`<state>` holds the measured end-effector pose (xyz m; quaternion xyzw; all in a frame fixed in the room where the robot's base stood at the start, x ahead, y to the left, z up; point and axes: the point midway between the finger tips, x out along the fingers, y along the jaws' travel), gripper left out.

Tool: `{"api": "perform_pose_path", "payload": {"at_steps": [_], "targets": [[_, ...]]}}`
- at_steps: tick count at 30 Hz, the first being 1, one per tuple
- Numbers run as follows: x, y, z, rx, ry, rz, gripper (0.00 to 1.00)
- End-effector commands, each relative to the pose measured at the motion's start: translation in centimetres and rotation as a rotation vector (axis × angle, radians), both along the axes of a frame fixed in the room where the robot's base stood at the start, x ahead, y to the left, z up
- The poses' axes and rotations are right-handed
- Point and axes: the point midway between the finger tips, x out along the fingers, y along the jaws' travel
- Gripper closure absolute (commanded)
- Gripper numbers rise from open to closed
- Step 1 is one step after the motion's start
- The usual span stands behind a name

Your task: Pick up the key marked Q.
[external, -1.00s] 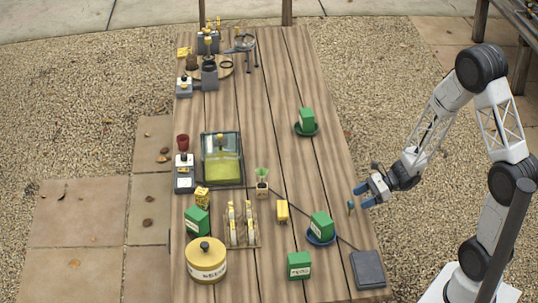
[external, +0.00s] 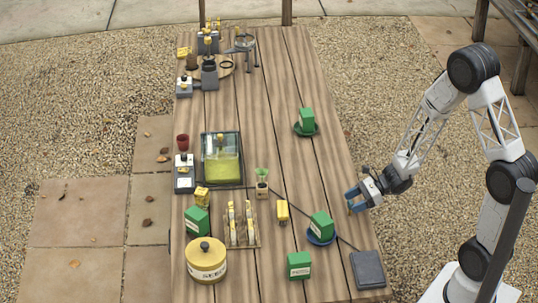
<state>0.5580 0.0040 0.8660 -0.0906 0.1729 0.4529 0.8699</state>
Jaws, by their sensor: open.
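No letter Q is readable at this size, so I cannot tell which thing is the marked key. My gripper (external: 351,199) is open at the right edge of the wooden table, low over it and pointing left. A small upright teal thing seen there earlier is now mostly hidden by the blue fingers. I cannot tell whether the fingers touch it or whether it is the key. Several slim yellow-and-white pieces stand in a wooden rack (external: 258,243) at the near left, too small to identify.
Near my gripper are a green box (external: 321,225) on a blue saucer and a dark grey slab (external: 368,269). Another green box (external: 306,117) stands farther back. A yellow tin (external: 206,265) sits at the near left.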

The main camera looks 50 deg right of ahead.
Motion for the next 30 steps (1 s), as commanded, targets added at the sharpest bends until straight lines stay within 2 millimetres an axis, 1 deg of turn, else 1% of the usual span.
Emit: {"api": "perform_pose_path", "payload": {"at_steps": [3,10,30], "targets": [[0.6,1.0,-0.5,0.001,0.001,0.001,0.34],[1.5,2.2,-1.1,0.001,0.001,0.001,0.34],[1.7,2.4,-1.2,0.001,0.001,0.001,0.34]]}}
